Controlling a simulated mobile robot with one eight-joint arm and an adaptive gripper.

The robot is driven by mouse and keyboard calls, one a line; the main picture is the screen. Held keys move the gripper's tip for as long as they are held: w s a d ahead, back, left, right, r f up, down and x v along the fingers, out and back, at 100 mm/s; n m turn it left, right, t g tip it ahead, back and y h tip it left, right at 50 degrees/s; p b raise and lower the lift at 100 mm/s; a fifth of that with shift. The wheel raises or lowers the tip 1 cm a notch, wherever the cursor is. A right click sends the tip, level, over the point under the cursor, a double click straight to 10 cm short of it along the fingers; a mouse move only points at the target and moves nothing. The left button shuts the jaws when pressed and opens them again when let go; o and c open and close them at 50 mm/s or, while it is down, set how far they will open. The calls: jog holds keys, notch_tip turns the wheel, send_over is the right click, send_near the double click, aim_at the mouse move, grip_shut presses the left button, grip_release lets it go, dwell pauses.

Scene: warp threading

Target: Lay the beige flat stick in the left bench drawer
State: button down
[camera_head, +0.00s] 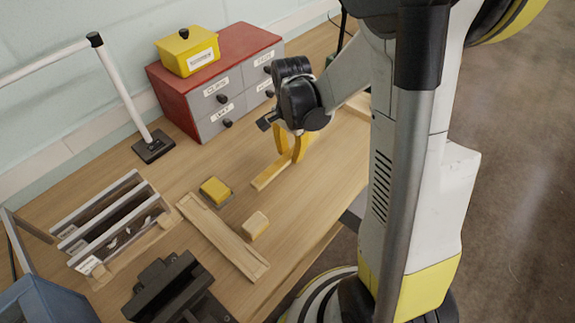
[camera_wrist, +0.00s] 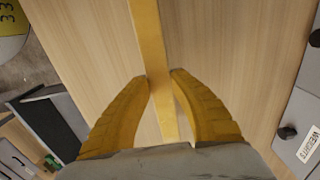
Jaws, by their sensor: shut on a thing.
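My gripper (camera_head: 292,158) is shut on the beige flat stick (camera_head: 268,172), above the bench top. In the wrist view, the stick (camera_wrist: 148,40) runs up from between the yellow fingers (camera_wrist: 160,82). I cannot tell whether it touches the bench. At the bench's front edge, a grey drawer part (camera_head: 353,214) shows, mostly hidden by my arm. In the wrist view, a dark open grey drawer (camera_wrist: 52,118) lies left, past the bench edge. I cannot tell for sure that it is the left one.
A red cabinet (camera_head: 226,43) with labelled grey drawers stands at the back, a yellow lidded box (camera_head: 188,51) on top. A long wooden strip (camera_head: 222,237), a yellow block (camera_head: 215,190) and a beige block (camera_head: 255,226) lie left of my gripper. A slotted rack (camera_head: 115,222) stands further left.

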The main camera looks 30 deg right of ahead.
aim_at(287, 163)
jog(key=shift+w+a+f, duration=0.3)
jog(key=shift+a+f, duration=0.1)
jog(key=shift+f, duration=0.05)
jog(key=shift+f+b, duration=1.1)
jog(key=shift+f, duration=0.85)
jog(key=c, duration=1.2)
grip_release()
